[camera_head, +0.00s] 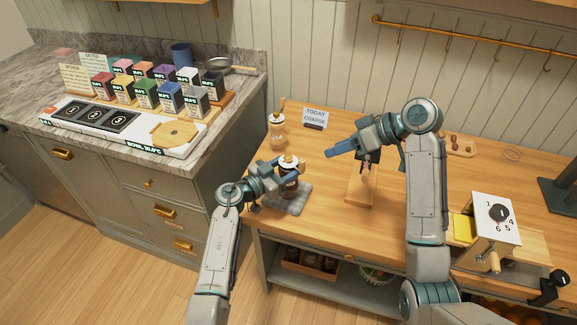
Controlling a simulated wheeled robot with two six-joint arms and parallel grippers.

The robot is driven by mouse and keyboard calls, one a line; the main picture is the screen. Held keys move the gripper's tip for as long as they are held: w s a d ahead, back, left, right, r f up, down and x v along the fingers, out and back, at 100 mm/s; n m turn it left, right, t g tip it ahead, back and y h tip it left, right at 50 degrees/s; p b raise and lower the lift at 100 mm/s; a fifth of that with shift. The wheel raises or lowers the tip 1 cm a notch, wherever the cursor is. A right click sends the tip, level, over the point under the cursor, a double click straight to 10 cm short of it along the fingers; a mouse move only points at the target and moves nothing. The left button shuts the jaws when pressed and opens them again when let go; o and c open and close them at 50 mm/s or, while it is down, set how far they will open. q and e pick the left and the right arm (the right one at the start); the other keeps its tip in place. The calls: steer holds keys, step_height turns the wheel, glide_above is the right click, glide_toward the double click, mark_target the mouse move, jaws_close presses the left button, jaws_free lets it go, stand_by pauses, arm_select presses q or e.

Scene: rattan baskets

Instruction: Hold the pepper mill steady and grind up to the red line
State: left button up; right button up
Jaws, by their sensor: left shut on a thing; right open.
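The pepper mill (289,186) has a dark body, a pale band and a light wooden top. It stands on a grey square mat (297,204) near the front left of the wooden counter. My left gripper (289,174) is shut around its upper body and hides part of it. My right gripper (335,152) is open and empty, up and to the right of the mill, pointing left. I cannot make out a red line on anything at this size.
A second, glass-like mill (277,130) stands behind, near a "TODAY COARSE" card (315,117). A wooden stand (359,191) with a dark object on it is below my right gripper. A numbered dial box (496,219) stands at the right. A marble counter with colored boxes is at the left.

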mark_target(303, 160)
steer(key=shift+w+a+f+m+g, duration=0.35)
steer(key=shift+a+f+m, duration=1.05)
steer(key=shift+m, duration=3.5)
steer(key=shift+w+a+f+m+g, duration=0.1)
steer(key=shift+w+a+f+m, duration=0.85)
steer(key=shift+m, duration=3.95)
steer(key=shift+a+f+m+g, duration=0.15)
steer(key=shift+a+f+m, duration=1.6)
steer(key=shift+m, duration=3.15)
steer(key=shift+a+r, duration=0.25)
steer(key=c, duration=0.9)
